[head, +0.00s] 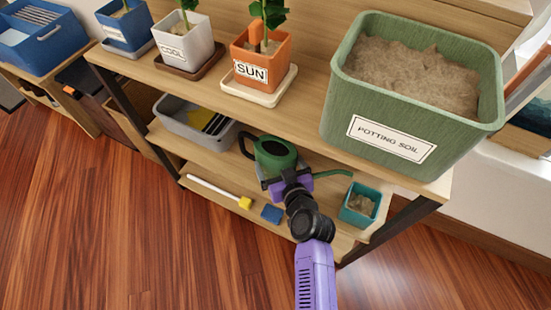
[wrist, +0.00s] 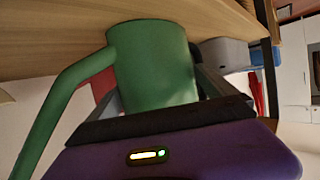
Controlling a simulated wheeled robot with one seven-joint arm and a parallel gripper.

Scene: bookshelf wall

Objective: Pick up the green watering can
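The green watering can (head: 274,156) is on the shelf unit below the top board, with its dark handle on the left and its spout to the right. In the wrist view, the can's body (wrist: 155,65) fills the middle and its spout slants down to the left. My gripper (head: 283,180) is right at the near side of the can. In the wrist view, my gripper (wrist: 160,98) has one dark finger on each side of the body. I cannot tell whether the fingers press on it. The finger tips are partly hidden.
A green potting soil bin (head: 415,90) stands on the top board above right. A teal pot (head: 359,203) is right of my gripper. A grey bin (head: 195,122) is to the left. A yellow-tipped tool (head: 220,192) and blue item (head: 271,214) lie lower. The floor in front is clear.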

